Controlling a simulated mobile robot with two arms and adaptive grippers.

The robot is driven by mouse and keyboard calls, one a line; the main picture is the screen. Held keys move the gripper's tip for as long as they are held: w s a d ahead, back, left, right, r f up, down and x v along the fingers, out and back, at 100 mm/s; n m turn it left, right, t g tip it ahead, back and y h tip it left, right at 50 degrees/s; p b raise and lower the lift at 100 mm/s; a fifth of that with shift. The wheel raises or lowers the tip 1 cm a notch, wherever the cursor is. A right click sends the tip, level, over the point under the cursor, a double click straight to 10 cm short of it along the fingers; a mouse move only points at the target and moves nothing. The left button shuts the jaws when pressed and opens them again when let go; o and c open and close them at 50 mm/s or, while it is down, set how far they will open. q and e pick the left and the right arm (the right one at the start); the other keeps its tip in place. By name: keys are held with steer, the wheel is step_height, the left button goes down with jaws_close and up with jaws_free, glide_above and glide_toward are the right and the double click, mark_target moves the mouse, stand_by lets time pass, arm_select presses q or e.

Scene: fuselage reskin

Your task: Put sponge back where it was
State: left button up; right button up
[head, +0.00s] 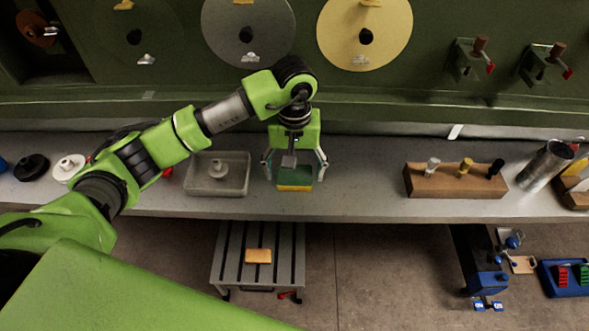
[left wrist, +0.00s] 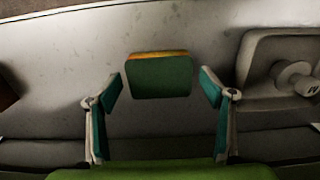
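A sponge (head: 295,181) with a green top and yellow underside lies on the grey bench, right of the clear tray. It also shows in the left wrist view (left wrist: 160,76), green face toward the camera with a yellow edge. My left gripper (head: 295,168) is above the sponge, pointing down, with its fingers spread on either side. In the left wrist view, the left gripper's teal pads (left wrist: 161,86) are wide apart, with a small gap between each pad and the sponge. My right gripper is not in view.
The clear tray (head: 202,189) holds a white round-knobbed piece. Below, an orange block (head: 258,256) lies on a slatted stool (head: 229,268). The bench between sponge and wooden block is clear.

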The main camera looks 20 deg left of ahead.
mark_target(294, 173)
arm_select(q)
steer(key=shift+r, duration=0.15)
steer(key=shift+r, duration=0.15)
step_height(294, 173, up, 12)
steer(key=b, duration=0.3)
steer(key=shift+f, duration=0.25)
